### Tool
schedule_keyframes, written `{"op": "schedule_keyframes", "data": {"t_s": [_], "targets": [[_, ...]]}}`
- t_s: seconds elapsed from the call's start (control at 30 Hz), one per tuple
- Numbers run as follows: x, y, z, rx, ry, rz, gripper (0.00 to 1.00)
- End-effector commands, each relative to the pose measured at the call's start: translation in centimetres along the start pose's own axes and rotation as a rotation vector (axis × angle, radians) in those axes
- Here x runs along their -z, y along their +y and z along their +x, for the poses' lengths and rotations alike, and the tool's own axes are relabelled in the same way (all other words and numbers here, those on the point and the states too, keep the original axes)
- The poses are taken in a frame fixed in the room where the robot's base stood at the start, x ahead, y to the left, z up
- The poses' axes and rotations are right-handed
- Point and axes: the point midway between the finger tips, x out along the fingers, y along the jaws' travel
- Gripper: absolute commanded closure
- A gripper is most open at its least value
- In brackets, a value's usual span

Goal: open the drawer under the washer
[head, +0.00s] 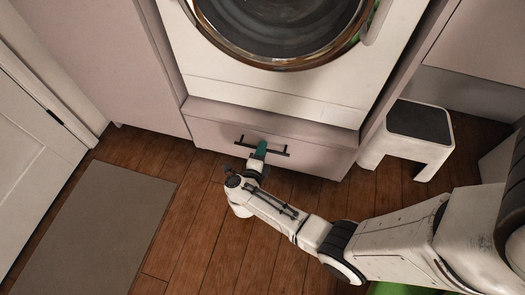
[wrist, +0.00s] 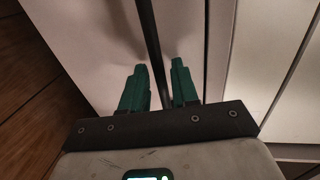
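The drawer (head: 315,162) under the washer (head: 270,92) has a pale pinkish front and looks closed in the head view. Its dark bar handle (head: 277,153) runs across the front. My gripper (head: 262,145) is at the handle, with its green fingers partly covering the bar. In the wrist view the handle (wrist: 148,35) passes between the two green fingers of my gripper (wrist: 159,72). One finger is on each side of the bar, with a visible gap to each, so the gripper is open around it. The drawer front (wrist: 85,35) fills the area behind.
A white step stool (head: 410,135) with a dark top stands right of the drawer. A grey mat (head: 95,230) lies on the wooden floor at left, near a white door (head: 30,150). The floor (head: 200,235) in front of the drawer is clear apart from my arm.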

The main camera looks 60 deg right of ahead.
Motion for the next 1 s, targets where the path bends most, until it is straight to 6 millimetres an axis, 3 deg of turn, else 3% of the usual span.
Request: {"op": "schedule_keyframes", "data": {"t_s": [0.13, 0.43, 0.73, 1.0], "targets": [[0.04, 0.06, 0.93, 0.0, 0.0, -0.001, 0.71], [0.01, -0.02, 1.07, 0.0, -0.001, -0.001, 0.71], [0.0, -0.01, 1.04, 0.0, -0.001, -0.001, 0.99], [0.0, 0.01, 1.03, -0.001, -0.001, -0.001, 1.0]]}}
